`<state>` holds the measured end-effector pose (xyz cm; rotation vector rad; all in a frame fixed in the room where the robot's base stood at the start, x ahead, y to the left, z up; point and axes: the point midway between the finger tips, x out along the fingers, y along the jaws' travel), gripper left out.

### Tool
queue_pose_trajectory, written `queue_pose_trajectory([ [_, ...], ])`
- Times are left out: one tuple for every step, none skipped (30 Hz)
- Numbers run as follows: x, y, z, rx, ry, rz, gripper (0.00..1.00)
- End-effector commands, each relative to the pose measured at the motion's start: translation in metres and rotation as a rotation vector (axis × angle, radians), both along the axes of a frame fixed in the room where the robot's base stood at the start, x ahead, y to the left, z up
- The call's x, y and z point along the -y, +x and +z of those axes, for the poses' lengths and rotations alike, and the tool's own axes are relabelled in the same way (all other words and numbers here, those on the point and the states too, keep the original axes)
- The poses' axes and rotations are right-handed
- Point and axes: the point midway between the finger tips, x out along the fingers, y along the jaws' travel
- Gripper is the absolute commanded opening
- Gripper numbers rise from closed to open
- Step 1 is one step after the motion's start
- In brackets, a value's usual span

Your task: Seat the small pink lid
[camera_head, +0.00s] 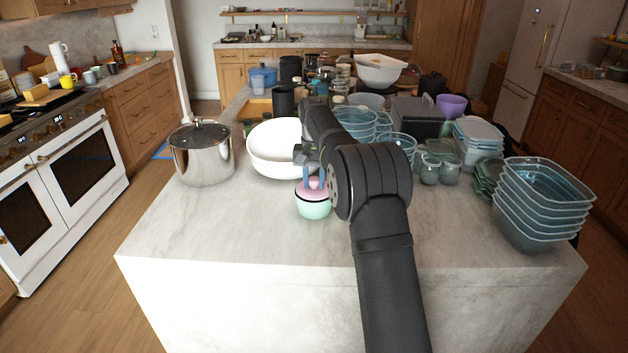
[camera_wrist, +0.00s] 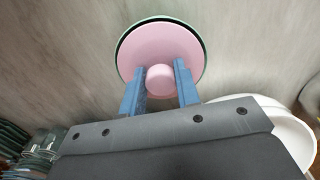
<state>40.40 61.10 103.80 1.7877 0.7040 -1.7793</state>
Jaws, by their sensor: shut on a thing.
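The small pink lid (camera_head: 313,189) lies on top of a small mint-green pot (camera_head: 314,209) with a dark rim, near the front middle of the marble island. In the wrist view the round pink lid (camera_wrist: 178,45) covers most of the pot's opening, with a dark and green edge (camera_wrist: 122,38) showing at its upper left. My gripper (camera_head: 314,183) is shut on the lid's knob, its two blue fingers (camera_wrist: 160,85) at either side of it. Whether the lid is fully down in the rim cannot be told.
A large white bowl (camera_head: 275,150) stands just behind the pot. A steel stockpot (camera_head: 201,152) is to the left. Stacked blue-tinted containers (camera_head: 541,205) and small jars (camera_head: 430,170) are to the right. The front of the marble island (camera_head: 250,240) is clear.

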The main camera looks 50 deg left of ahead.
Motion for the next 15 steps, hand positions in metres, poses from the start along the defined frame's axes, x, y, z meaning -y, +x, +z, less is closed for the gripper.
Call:
queue_pose_trajectory([
  [0.0,0.0,0.0001,0.0,0.0,0.0,0.07],
  [0.0,0.0,0.0001,0.0,0.0,0.0,0.07],
  [0.0,0.0,0.0001,0.0,0.0,0.0,0.07],
  [0.0,0.0,0.0001,0.0,0.0,0.0,0.07],
  [0.0,0.0,0.0001,0.0,0.0,0.0,0.07],
  [0.0,0.0,0.0,0.0,0.0,0.0,0.07],
  [0.0,0.0,0.0,0.0,0.0,0.0,0.07],
  [0.0,0.0,-0.0002,0.0,0.0,0.0,0.07],
  [0.0,0.0,-0.0005,0.0,0.0,0.0,0.07],
  [0.0,0.0,-0.001,0.0,0.0,0.0,0.07],
  [0.0,0.0,-0.0014,0.0,0.0,0.0,0.07],
  [0.0001,-0.0001,-0.0022,0.0,0.0,0.0,0.07],
  [0.0001,-0.0001,-0.0029,-0.001,-0.001,0.0,0.07],
  [0.0001,0.0,-0.0036,-0.001,-0.001,0.0,0.07],
  [0.0001,0.0,-0.0047,0.0,0.0,0.0,0.07],
])
